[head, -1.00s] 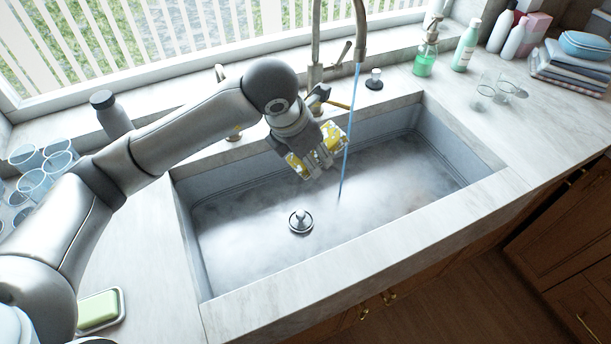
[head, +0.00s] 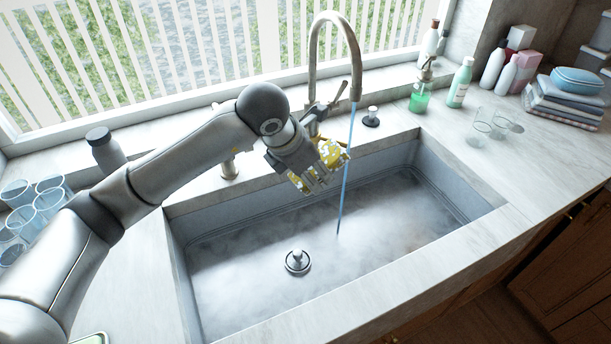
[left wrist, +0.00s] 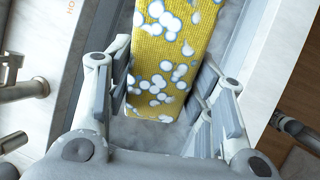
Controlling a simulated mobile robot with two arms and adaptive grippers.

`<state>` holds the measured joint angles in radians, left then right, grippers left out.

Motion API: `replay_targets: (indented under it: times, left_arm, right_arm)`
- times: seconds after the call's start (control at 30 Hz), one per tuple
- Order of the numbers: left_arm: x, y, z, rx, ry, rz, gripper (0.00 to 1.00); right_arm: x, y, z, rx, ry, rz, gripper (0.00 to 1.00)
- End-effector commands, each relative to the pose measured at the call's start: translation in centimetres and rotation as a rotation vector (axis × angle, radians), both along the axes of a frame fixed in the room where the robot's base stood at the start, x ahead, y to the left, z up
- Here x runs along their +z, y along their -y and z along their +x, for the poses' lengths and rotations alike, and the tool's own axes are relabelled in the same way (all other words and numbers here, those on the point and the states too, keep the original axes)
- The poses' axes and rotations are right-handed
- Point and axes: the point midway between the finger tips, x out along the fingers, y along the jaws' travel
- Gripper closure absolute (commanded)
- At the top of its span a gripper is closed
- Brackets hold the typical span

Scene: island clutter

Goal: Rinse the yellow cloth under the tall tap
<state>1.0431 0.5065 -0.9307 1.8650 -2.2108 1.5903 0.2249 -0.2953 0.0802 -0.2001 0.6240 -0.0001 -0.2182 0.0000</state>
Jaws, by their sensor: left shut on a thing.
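The yellow cloth (head: 331,153) with white spots is held over the sink (head: 205,285). In the left wrist view the cloth (left wrist: 165,60) is a long strip between the two fingers. My left gripper (head: 314,181) is shut on it. The tall tap (head: 334,24) is a curved metal spout behind the sink, and a thin blue water stream (head: 346,180) runs down from it. The cloth's right end is at or right beside the stream; whether water hits it is unclear. My right gripper is not in view.
A drain stopper (head: 297,262) stands in the sink. Blue glasses (head: 48,200) and a grey bottle (head: 105,150) are at left. A green soap dispenser (head: 420,98), bottles, clear glasses (head: 482,125) and folded cloths (head: 562,100) stand at right. The front rim is clear.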

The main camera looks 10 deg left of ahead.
Motion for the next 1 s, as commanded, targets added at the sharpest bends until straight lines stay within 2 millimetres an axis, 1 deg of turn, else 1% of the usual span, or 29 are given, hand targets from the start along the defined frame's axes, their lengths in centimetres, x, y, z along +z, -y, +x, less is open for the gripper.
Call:
replay_targets:
  times: [0.03, 0.6, 0.8, 1.0]
  left_arm:
    - [-0.1, 0.3, 0.5, 0.000, 0.001, 0.000, 0.74]
    - [-0.1, 3.2, 5.4, 0.001, 0.002, 0.000, 0.74]
    - [0.0, 4.0, 6.6, 0.000, 0.001, 0.000, 0.74]
    - [0.0, 4.3, 7.1, 0.000, 0.001, 0.001, 0.74]
  right_arm:
    - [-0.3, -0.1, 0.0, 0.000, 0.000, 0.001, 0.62]
    - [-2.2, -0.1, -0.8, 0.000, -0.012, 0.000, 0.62]
    - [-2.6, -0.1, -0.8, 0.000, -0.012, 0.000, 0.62]
    - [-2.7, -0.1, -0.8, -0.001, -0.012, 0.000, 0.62]
